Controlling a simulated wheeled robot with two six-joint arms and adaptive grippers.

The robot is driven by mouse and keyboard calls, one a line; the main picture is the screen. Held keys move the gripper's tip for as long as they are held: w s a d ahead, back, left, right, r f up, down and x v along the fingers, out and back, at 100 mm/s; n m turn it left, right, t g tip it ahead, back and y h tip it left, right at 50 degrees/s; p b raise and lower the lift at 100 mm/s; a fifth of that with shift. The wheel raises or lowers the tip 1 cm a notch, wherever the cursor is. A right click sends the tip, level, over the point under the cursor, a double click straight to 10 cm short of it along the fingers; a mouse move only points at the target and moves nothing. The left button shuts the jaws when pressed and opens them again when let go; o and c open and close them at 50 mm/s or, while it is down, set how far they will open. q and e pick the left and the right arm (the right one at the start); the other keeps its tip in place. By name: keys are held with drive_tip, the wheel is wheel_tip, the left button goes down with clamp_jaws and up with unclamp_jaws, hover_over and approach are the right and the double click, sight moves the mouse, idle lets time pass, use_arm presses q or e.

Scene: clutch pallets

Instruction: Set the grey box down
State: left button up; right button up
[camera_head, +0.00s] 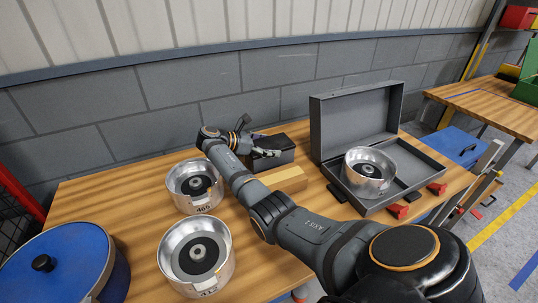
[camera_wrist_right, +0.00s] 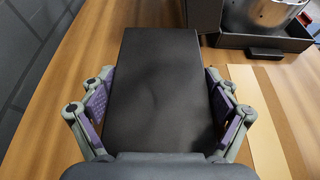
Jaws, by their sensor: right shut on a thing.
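The dark grey box (camera_head: 278,150) is at the back middle of the wooden table, beside the grey wall. My right gripper (camera_head: 262,152) is shut on it. In the right wrist view the box (camera_wrist_right: 165,85) lies flat between the two finger pads, one on each long side, and fills the middle of the picture. I cannot tell whether its underside touches the table. My left gripper is in neither view.
A wooden block (camera_head: 285,180) lies just in front of the box. An open grey case (camera_head: 322,135) holding a metal clutch drum (camera_head: 369,172) stands to the right. Two more drums (camera_head: 194,187) (camera_head: 196,257) and a blue lidded pot (camera_head: 65,268) are at left.

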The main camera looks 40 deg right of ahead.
drive_tip(key=c, duration=0.4)
drive_tip(key=shift+r, duration=0.2)
drive_tip(key=r, duration=0.3)
drive_tip(key=shift+s+a+r, duration=0.1)
drive_tip(key=shift+s+r, duration=0.2)
drive_tip(key=shift+r, duration=0.05)
drive_tip(key=s+a+r+p, duration=0.1)
drive_tip(key=s+r+p, duration=0.2)
drive_tip(key=s+p, duration=0.1)
drive_tip(key=s+a+r+p, duration=0.2)
drive_tip(key=s+r+p, duration=0.1)
drive_tip(key=s+p, duration=0.1)
drive_tip(key=s+a+r+p, duration=0.1)
drive_tip(key=s+r+p, duration=0.2)
drive_tip(key=s+p, duration=0.1)
drive_tip(key=shift+s+a+p, duration=0.25)
drive_tip(key=shift+a+p, duration=0.05)
drive_tip(key=shift+p, duration=0.55)
